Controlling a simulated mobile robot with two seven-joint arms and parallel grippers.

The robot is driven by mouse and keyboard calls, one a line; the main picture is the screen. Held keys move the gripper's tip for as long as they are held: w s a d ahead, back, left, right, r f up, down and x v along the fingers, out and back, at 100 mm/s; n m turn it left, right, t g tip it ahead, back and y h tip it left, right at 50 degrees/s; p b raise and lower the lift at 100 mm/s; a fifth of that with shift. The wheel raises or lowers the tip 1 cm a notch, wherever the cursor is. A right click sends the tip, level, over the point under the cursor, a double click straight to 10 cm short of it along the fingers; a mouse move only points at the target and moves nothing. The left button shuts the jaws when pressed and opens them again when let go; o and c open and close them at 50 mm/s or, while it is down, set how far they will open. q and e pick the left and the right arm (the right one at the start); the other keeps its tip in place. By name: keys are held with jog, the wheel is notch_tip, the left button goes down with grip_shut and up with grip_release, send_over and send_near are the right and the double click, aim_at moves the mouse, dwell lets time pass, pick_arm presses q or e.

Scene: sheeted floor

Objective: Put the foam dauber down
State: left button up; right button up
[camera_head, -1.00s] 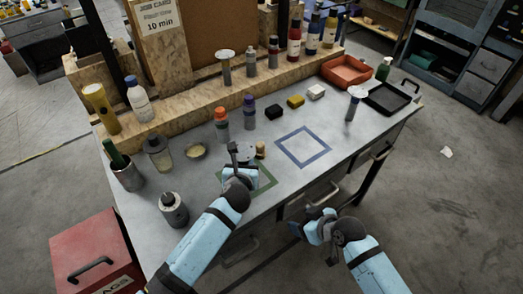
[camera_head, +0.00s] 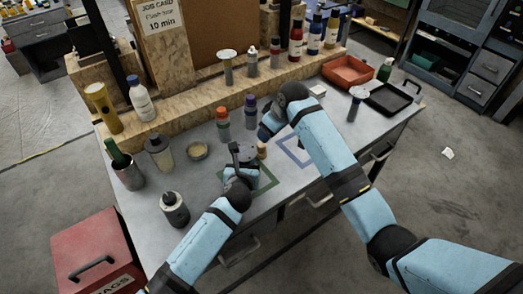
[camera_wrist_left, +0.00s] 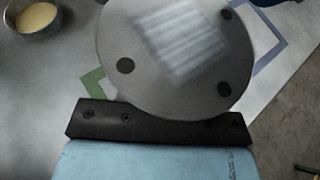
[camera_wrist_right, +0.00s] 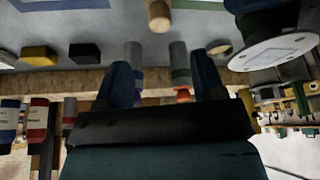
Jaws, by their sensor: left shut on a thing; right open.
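My left gripper (camera_head: 240,158) is shut on a grey disc (camera_wrist_left: 175,55) with dark dots and a pale striped label, held over the green outline. The disc hides its fingers in the left wrist view. A short tan cylinder (camera_head: 261,151), possibly the foam dauber, stands beside it at the outline; it also shows at the top of the right wrist view (camera_wrist_right: 158,16). My right gripper (camera_wrist_right: 163,72) is open, with nothing between its fingers. In the head view it is near the purple-capped bottle, largely hidden by its own wrist. I cannot tell surely which thing is the dauber.
Orange-capped (camera_head: 222,124) and purple-capped (camera_head: 250,111) bottles stand behind the grippers. My right arm partly covers the blue outline (camera_head: 290,153). Yellow (camera_wrist_right: 38,55) and black (camera_wrist_right: 82,52) blocks are near. A disc-topped post (camera_head: 355,103) and black tray (camera_head: 388,99) stand right.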

aim_at(261, 146)
jog(key=x, duration=0.6)
jog(key=shift+x, duration=2.6)
jog(key=shift+s+d+f, duration=0.1)
jog(key=shift+s+d, duration=0.05)
jog(key=shift+s, duration=0.05)
jog(key=c, duration=1)
jog(key=shift+o, duration=0.2)
notch_tip(261, 146, up, 10)
jog(key=shift+r, duration=0.1)
